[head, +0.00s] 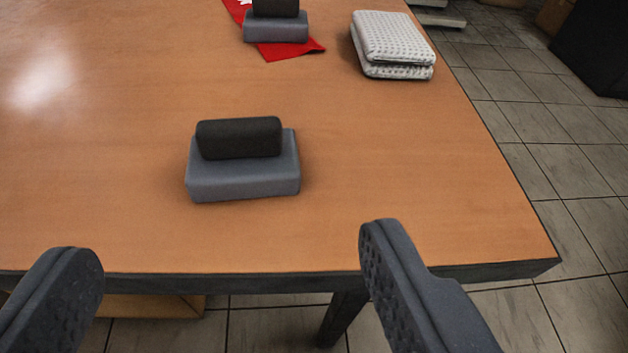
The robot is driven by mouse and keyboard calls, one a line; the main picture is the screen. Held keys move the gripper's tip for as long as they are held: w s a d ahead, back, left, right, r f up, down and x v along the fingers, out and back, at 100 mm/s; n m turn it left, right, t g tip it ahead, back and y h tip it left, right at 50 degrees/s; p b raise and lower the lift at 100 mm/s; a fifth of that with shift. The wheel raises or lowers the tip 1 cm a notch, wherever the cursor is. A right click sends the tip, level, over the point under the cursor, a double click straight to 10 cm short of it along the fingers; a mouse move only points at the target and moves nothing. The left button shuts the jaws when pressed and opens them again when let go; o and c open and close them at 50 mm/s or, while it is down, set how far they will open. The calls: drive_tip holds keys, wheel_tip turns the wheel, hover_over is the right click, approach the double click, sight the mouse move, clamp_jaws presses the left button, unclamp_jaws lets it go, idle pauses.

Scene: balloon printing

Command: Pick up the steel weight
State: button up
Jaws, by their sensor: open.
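A steel weight (243,178) with a grey block base and a dark rounded grip on top sits upright on the wooden table, near its front edge. A second weight of the same look (276,27) stands farther back on a red cloth, its top cut by the picture edge. My gripper (230,260) is open and empty. Its two dark textured fingers are spread wide at the lower left and lower right, on the near side of the closer weight and not touching it.
The red cloth (290,51) lies flat under the far weight. Folded white textured cloths (392,42) are stacked at the back right of the table (420,160). The table's right and front edges drop to a tiled floor (560,160). The wood around the near weight is clear.

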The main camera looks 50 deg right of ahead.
sight(237, 137)
drive_tip(key=b+x, duration=0.1)
drive_tip(key=x, duration=0.6)
drive_tip(key=shift+b, duration=0.3)
drive_tip(key=shift+b+x, duration=1.05)
drive_tip(key=shift+x, duration=1.95)
drive_tip(key=shift+w+a+r, duration=0.15)
drive_tip(key=c, duration=1)
